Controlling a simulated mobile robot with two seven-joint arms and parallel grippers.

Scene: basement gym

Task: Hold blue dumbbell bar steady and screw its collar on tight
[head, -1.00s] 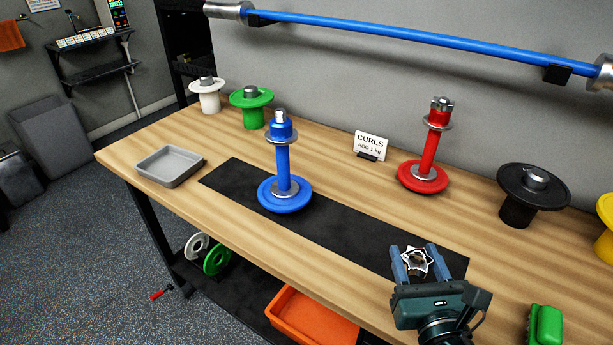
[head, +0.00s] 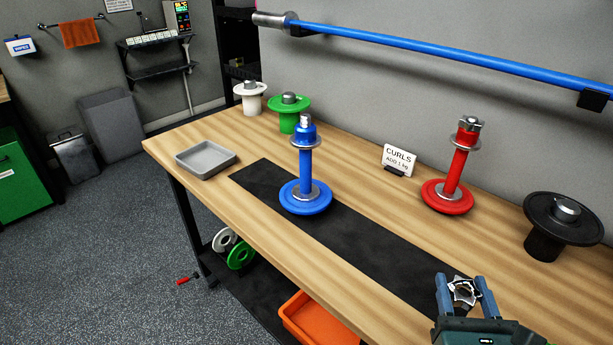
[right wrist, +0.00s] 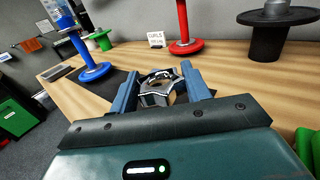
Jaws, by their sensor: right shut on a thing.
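The blue dumbbell bar (head: 305,165) stands upright on its blue plate (head: 319,203), on the black mat (head: 365,235). A silver threaded end shows above its blue top. It also shows at the left of the right wrist view (right wrist: 82,45). My right gripper (head: 465,292) is shut on the silver star-shaped collar (head: 463,291). It holds the collar at the near right end of the mat, well apart from the bar. The collar also shows between the fingers in the right wrist view (right wrist: 157,88). My left gripper is not in view.
A red dumbbell (head: 459,165) stands upright at the back right, near the "CURLS" sign (head: 397,160). A black plate stand (head: 560,220) is at the far right. A grey tray (head: 206,160) lies at the left. Green (head: 289,115) and white (head: 249,97) stands are behind it.

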